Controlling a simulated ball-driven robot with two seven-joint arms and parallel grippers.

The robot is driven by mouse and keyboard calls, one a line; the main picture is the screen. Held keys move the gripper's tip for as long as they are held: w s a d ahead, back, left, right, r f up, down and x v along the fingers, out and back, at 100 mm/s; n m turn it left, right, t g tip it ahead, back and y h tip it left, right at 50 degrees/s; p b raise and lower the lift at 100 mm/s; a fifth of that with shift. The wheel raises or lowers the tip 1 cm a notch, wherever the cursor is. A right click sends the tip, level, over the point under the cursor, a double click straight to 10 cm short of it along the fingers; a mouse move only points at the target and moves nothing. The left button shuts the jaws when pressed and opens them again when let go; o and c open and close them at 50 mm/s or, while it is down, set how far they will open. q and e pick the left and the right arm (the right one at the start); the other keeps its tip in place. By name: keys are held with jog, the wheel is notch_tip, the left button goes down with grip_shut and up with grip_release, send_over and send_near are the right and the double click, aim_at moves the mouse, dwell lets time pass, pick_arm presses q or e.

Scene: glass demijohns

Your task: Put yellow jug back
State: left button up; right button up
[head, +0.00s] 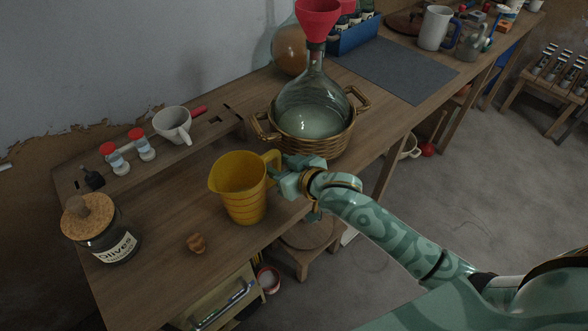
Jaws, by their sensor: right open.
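The yellow jug (240,190) stands upright on the wooden workbench (165,255), near its front edge. Its spout points left and its handle (273,160) points right, toward the wicker basket. My right gripper (280,179) is at the handle side of the jug, with its jaws open. The fingers partly overlap the lower handle in the picture, and I cannot tell whether they touch it. My left gripper is not in view.
A glass demijohn (312,100) with a red funnel (318,18) sits in a wicker basket (322,146) just behind my right gripper. A grey mat (395,68) lies clear.

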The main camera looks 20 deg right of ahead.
jog(key=p+v, duration=0.3)
jog(key=v, duration=0.8)
jog(key=s+d+f+g+h, duration=0.1)
jog(key=d+f, duration=0.1)
jog(key=f, duration=0.6)
jog(key=s+d+f+g+h, duration=0.1)
jog(key=d+f, duration=0.2)
jog(key=f, duration=0.4)
jog(key=s+d+f+g+h, duration=0.1)
jog(key=s+f+g, duration=0.1)
jog(key=s+f, duration=0.5)
jog(key=s+d+f+g+h, duration=0.15)
jog(key=s+f, duration=0.35)
jog(key=f, duration=0.5)
jog(key=s+f+g, duration=0.3)
jog(key=s+f, duration=0.2)
jog(key=s, duration=0.8)
jog(key=s+a+f+g, duration=0.1)
jog(key=s+f+g, duration=0.2)
jog(key=s, duration=1)
notch_tip(320, 180, down, 4)
jog(key=shift+r, duration=0.15)
jog(key=shift+s, duration=0.1)
